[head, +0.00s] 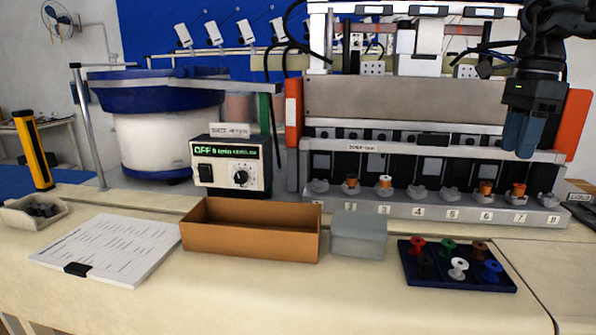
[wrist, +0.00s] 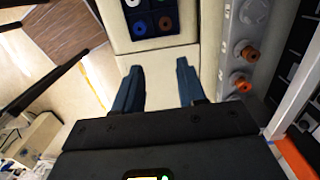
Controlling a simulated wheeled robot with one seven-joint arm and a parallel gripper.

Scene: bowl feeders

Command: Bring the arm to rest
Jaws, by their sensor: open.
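My gripper (head: 524,134) hangs from my arm at the upper right of the head view, in front of the right end of the machine with numbered stations. In the wrist view my gripper (wrist: 160,82) shows its two blue fingers spread apart. Nothing is between them, only the pale bench top beyond. The fingers are apart from the bench and the parts on it.
On the bench stand a dark blue tray (head: 408,266) of coloured spools, a grey box (head: 358,238), a brown open box (head: 250,244), a paper stack (head: 105,248) and a control box (head: 232,167).

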